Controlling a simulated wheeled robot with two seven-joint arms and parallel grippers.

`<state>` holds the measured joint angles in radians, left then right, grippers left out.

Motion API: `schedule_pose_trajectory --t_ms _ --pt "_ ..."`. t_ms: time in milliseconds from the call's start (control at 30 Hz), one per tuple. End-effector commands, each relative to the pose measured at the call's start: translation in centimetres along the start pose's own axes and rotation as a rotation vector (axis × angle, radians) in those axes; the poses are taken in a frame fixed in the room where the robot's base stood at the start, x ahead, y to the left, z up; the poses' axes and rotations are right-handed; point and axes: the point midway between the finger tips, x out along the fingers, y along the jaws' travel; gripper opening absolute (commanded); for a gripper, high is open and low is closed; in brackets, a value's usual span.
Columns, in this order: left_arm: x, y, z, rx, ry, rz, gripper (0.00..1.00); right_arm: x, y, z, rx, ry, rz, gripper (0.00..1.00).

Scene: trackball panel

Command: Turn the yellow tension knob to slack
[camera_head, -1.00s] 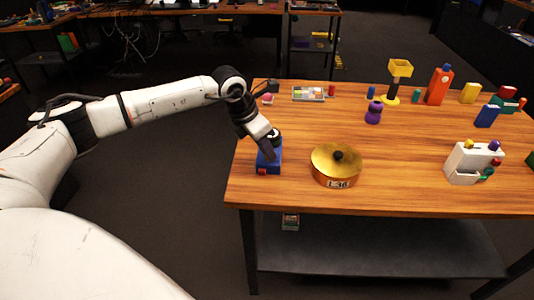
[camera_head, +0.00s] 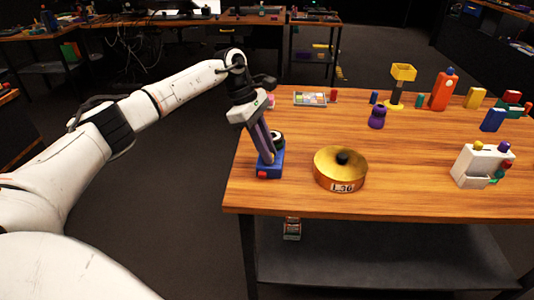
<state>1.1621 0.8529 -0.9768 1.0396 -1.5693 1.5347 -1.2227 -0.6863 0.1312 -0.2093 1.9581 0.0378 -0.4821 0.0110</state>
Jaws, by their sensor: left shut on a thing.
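A white panel (camera_head: 470,168) stands at the right of the wooden table. A yellow knob (camera_head: 479,146) sits on its top left, a purple knob (camera_head: 504,147) on its top right, and green parts show low on its right side. Its knob's setting is too small to read. My left gripper (camera_head: 268,156) is far to the left of the panel, pointing steeply down at a blue box (camera_head: 272,170) with a red button and a black round part. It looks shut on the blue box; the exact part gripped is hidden. My right gripper is out of view.
A gold round drum (camera_head: 340,179) with a black knob stands between my gripper and the panel. A purple knobbed piece (camera_head: 377,117), a yellow stand (camera_head: 402,76), an orange bottle (camera_head: 441,92) and a blue block (camera_head: 492,119) stand further back.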

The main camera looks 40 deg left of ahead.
Motion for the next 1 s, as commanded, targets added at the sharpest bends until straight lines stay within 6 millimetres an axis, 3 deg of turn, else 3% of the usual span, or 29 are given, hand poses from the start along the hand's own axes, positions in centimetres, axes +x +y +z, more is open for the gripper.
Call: schedule_pose_trajectory --t_ms 400,1000 --pt "0.11 0.33 0.11 0.306 0.0 -0.125 0.0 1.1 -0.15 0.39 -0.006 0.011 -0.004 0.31" --pt "0.05 0.33 0.08 0.415 0.002 -0.171 0.0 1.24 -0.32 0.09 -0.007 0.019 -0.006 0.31"
